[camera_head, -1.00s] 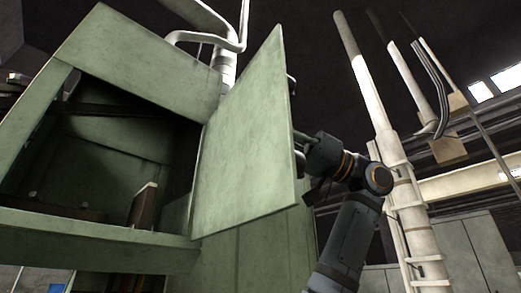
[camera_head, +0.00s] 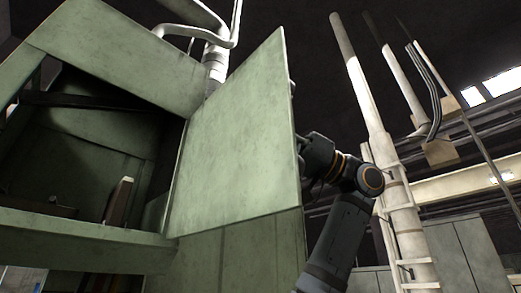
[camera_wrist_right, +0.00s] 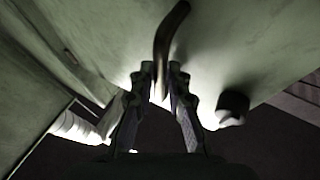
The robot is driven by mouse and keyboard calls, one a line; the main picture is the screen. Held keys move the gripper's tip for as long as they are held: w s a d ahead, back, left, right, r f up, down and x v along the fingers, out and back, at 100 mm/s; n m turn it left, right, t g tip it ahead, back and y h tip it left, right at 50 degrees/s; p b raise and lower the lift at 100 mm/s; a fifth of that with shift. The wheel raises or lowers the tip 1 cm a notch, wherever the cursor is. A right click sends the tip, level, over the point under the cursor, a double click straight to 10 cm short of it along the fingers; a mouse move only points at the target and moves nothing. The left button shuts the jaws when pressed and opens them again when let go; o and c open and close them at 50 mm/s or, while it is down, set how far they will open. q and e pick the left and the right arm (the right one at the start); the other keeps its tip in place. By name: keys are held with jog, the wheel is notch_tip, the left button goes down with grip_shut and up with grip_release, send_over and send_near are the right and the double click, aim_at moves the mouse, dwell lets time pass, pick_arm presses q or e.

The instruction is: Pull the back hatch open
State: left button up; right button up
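The back hatch (camera_head: 240,140) is a flat green panel standing swung out at the right side of the green machine housing's opening (camera_head: 95,150). Its broad inner face shows in the head view. My right arm reaches up behind the hatch's right edge, where the panel hides the gripper. In the right wrist view, my right gripper (camera_wrist_right: 161,70) has its fingertips close together around a dark curved handle (camera_wrist_right: 168,35) on the hatch's pale green outer face (camera_wrist_right: 235,45). The handle runs between the fingers. My left gripper is not in view.
A dark round knob (camera_wrist_right: 233,105) sticks out right of the fingers in the wrist view. A white pole with a ladder (camera_head: 400,210) stands right of my arm. White pipes (camera_head: 215,50) rise behind the housing. Grey cabinets (camera_head: 455,250) stand at the back right.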

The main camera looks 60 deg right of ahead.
jog(key=shift+s, duration=0.1)
jog(key=v, duration=1.1)
jog(key=shift+s+d, duration=0.15)
jog(key=shift+d, duration=0.05)
jog(key=shift+f, duration=0.15)
jog(key=shift+s+d, duration=0.1)
